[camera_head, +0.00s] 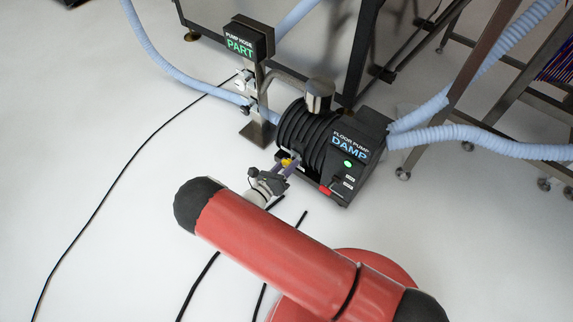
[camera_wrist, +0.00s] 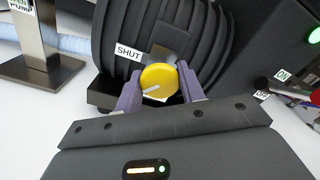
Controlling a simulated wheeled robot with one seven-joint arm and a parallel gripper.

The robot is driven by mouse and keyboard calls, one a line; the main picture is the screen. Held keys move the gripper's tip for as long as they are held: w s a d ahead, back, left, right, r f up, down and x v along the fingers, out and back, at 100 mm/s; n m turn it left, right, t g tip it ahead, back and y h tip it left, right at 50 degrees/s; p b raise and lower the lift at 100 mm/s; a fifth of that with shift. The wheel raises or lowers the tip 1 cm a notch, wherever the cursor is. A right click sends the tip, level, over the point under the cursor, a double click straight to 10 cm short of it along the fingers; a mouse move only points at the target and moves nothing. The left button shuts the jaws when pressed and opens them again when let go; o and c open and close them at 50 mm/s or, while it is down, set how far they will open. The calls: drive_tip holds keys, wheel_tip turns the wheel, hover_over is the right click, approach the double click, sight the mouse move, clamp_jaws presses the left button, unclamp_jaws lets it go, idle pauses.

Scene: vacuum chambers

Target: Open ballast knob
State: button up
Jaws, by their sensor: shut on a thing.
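The ballast knob (camera_wrist: 159,80) is a round yellow knob with a pale pointer line, on the lower side of the black ribbed floor pump (camera_wrist: 165,30). A white SHUT label (camera_wrist: 128,51) sits to its upper left. The pointer line runs toward the lower left. My gripper (camera_wrist: 160,88) has its purple fingers on either side of the knob and is shut on it. In the head view, the knob (camera_head: 286,161) is a small yellow patch beside my gripper (camera_head: 283,165), at the near side of the floor pump (camera_head: 305,130).
The pump's end panel reads FLOOR PUMP DAMP (camera_head: 350,143), with a green light and a red switch (camera_head: 326,189). A hose stand with a sign (camera_head: 247,42) is behind left. Pale blue hoses (camera_head: 480,137) run to the right. Black cables cross the floor (camera_head: 95,190).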

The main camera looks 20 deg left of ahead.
drive_tip(key=n, duration=0.4)
drive_tip(key=shift+n, duration=2.2)
drive_tip(key=shift+a, duration=0.1)
drive_tip(key=o, duration=1)
drive_tip(key=v, duration=0.7)
drive_tip(key=shift+s+a+p, duration=0.1)
drive_tip(key=shift+s+p, duration=0.25)
drive_tip(key=shift+p, duration=0.05)
